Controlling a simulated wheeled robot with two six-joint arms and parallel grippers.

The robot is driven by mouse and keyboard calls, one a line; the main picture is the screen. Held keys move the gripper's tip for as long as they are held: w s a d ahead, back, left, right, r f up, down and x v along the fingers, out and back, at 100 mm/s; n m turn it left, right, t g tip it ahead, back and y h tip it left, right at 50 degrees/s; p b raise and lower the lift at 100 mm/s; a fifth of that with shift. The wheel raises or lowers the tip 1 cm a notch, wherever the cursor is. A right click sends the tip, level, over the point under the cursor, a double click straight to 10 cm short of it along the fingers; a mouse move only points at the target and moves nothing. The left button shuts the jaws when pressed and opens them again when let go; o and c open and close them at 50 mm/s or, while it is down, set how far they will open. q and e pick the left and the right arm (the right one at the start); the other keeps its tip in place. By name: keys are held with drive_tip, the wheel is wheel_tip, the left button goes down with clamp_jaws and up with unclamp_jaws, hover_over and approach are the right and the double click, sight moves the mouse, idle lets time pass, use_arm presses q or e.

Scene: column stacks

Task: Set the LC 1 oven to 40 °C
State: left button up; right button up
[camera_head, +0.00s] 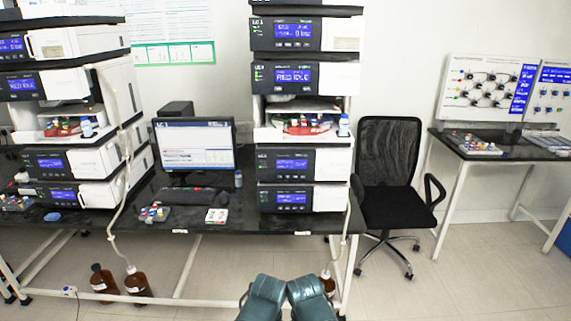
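Two stacks of white and dark instrument modules with blue displays stand on the black bench. The middle stack (342,79) has a small label on its top display module (286,33) that seems to read LC 1. Below it are a module reading RED IDLE (293,76), an open bay (300,122) with bottles, and two lower modules, the upper (291,164) and the bottom one (291,197). I cannot tell which module is the oven, and the small display text is unreadable. Two teal parts of my arms show at the bottom edge; no gripper fingers can be made out.
A monitor (194,145) and keyboard (188,195) stand between the middle stack and the left stack (75,82). A black chair (389,165) is right of the bench. Brown bottles (137,286) stand on the floor. Open floor lies at the right front.

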clamp_jaws()
idle(1.6)
